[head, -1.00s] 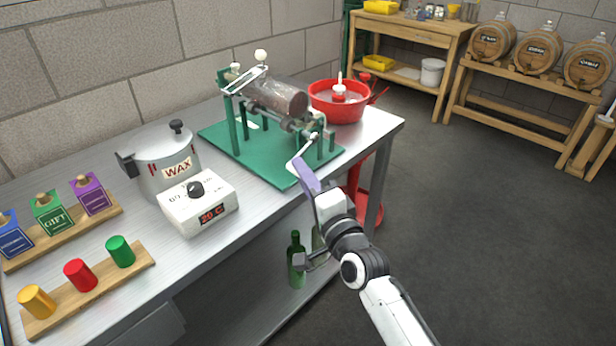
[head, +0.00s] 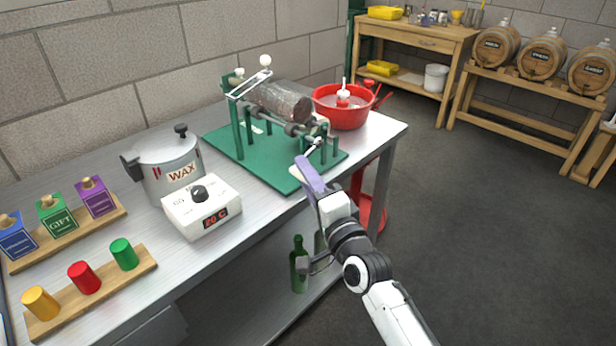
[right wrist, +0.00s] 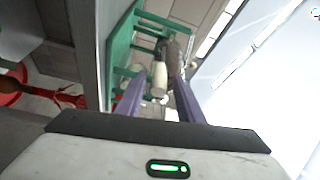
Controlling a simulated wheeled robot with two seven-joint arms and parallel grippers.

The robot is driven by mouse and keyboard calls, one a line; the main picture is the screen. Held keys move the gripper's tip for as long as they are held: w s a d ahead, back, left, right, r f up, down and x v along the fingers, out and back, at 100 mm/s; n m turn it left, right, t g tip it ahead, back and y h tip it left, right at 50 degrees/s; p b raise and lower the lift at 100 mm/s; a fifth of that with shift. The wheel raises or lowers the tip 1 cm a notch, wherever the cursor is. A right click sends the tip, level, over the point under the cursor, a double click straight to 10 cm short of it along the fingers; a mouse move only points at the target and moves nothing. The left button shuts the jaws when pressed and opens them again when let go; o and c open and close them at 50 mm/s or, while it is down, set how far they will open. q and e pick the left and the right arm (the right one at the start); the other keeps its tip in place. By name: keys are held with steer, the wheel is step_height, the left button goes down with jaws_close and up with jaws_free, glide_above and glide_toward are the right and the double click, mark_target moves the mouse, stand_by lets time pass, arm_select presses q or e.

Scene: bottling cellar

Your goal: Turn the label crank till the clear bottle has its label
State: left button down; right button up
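The labelling machine stands on a green base (head: 262,160) on the metal table. A clear, greyish bottle (head: 284,102) lies across its rollers under a pale frame with a white knob (head: 265,61). I cannot make out a label on it. The pale crank arm (head: 313,148) sticks out at the machine's near right end. My right gripper (head: 306,166) is at the crank, its purple fingers pointing at the machine. In the right wrist view the cream crank handle (right wrist: 160,78) shows between the fingertips, with gaps either side. The fingers look open. My left gripper is out of view.
A wax pot (head: 168,165) and a white control box (head: 202,208) stand left of the machine. A red basin (head: 343,114) is behind its right end. Green bottles (head: 299,268) stand below the table. The floor at right is clear.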

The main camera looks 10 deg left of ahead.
steer(key=v, duration=1)
steer(key=shift+s+d, duration=0.15)
